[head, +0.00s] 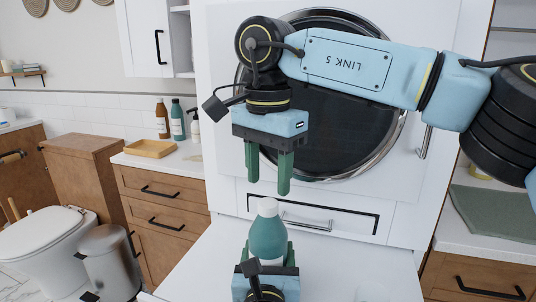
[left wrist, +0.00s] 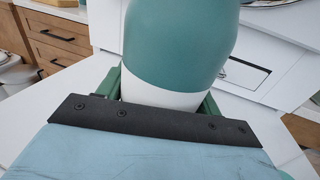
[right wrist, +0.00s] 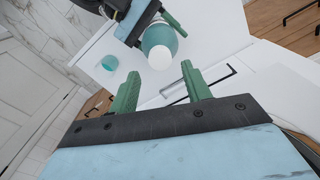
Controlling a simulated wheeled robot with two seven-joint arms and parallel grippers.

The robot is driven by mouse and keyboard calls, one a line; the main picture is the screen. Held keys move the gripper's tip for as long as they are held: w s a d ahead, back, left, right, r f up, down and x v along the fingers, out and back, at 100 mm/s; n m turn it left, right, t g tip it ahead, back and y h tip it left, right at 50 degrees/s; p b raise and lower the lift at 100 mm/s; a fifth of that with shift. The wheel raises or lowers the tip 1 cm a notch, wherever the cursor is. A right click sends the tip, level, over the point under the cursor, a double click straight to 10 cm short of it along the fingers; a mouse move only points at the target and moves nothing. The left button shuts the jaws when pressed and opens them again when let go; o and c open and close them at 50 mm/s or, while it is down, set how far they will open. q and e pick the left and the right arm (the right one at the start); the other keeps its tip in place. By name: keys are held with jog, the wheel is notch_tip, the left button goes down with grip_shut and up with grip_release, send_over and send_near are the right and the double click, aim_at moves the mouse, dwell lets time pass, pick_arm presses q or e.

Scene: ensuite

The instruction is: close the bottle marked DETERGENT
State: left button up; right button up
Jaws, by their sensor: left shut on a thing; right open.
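A teal bottle (head: 267,238) with a white top (head: 267,207) stands upright over the white surface. No DETERGENT lettering is readable on the side I see. My left gripper (head: 266,268) is shut around its lower part; in the left wrist view, the bottle's white lower band (left wrist: 160,95) sits between the fingers. My right gripper (head: 270,185) is open and empty, pointing down just above the bottle's top, apart from it. In the right wrist view, the bottle (right wrist: 160,38) lies beyond the open fingers (right wrist: 162,90). A small round teal thing (right wrist: 109,63) rests on the white surface; I cannot tell whether it is a cap.
A white front with a round dark door (head: 340,115) and a drawer handle (head: 306,224) stands behind. On the left counter are a wooden tray (head: 150,149), a brown bottle (head: 162,118) and another teal bottle (head: 177,120).

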aim_at(268, 202)
jog(key=shift+f, duration=2.3)
